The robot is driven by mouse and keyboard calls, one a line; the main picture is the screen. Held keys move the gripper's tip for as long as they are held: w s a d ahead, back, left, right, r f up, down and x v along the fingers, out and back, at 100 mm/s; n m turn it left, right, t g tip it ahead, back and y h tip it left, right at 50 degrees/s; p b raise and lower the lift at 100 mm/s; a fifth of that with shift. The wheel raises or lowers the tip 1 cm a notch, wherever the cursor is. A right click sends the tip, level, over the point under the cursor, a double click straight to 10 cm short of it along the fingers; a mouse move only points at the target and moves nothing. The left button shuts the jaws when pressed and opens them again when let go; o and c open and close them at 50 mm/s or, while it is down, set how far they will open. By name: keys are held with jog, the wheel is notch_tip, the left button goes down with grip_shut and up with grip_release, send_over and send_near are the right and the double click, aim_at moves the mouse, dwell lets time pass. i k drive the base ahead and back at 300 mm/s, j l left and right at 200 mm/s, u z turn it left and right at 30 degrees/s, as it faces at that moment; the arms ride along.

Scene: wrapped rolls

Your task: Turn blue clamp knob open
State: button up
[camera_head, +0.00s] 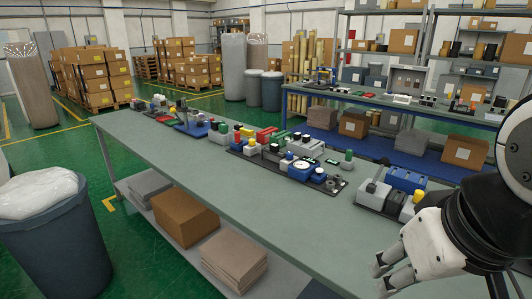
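My gripper (381,274) is at the lower right, in front of the long workbench (230,185). Its two fingertips are apart, with nothing visible between them. A blue device with a round white dial (304,170) sits on a dark plate at the bench's middle right. A blue block (405,180) stands with grey parts on another plate at the right, closest to my gripper. More blue parts (196,129) stand farther left. I cannot tell which blue part is the clamp knob, nor how it is turned. My gripper touches none of these.
The front of the bench top is mostly clear. Boxes (183,217) lie on its lower shelf. A lined bin (62,235) stands at front left. A second bench (420,110) and shelving stand behind. Pallets of cartons (92,80) and wrapped rolls (234,68) stand farther back.

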aim_at(289, 155)
jog(key=i+j+z, duration=0.1)
jog(key=i+j, duration=0.15)
jog(key=j, duration=0.15)
jog(key=i+j+z, duration=0.15)
jog(key=j, duration=0.3)
jog(key=i+j+z, duration=0.1)
jog(key=i+j, duration=0.25)
jog(key=i+j+z, duration=0.15)
jog(key=j, duration=0.45)
jog(key=i+j+z, duration=0.1)
jog(key=j, duration=0.4)
jog(key=i+j+z, duration=0.1)
jog(key=i+j, duration=0.2)
jog(key=j, duration=0.2)
jog(key=i+j+z, duration=0.15)
jog(key=j, duration=0.4)
jog(key=i+j+z, duration=0.1)
jog(key=j, duration=0.45)
